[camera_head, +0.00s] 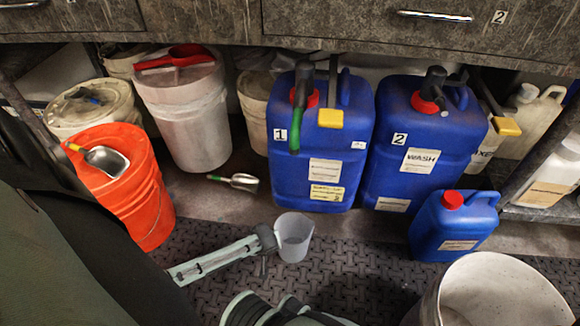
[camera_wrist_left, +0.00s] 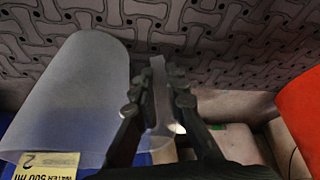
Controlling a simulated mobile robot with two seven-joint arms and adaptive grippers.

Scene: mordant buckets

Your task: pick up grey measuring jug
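The grey measuring jug (camera_head: 293,238) stands upright low over the patterned floor mat in the head view, with its open top facing up. In the left wrist view the translucent jug (camera_wrist_left: 75,85) fills the left side, with a yellow label reading "WATER 500 ml". My left gripper (camera_head: 268,240) is at the jug's left side. In the wrist view its dark fingers (camera_wrist_left: 157,92) are close together on both sides of the jug's thin handle (camera_wrist_left: 159,100) and appear shut on it. I cannot tell whether the jug touches the mat. My right gripper's fingers are not visible.
An orange bucket (camera_head: 137,195) with a metal scoop (camera_head: 106,160) stands left. A green-handled scoop (camera_head: 240,182) lies behind the jug. Blue canisters (camera_head: 318,150) stand behind, a small one (camera_head: 450,225) to the right. A white bucket (camera_head: 500,295) is front right. Drawers overhang the back.

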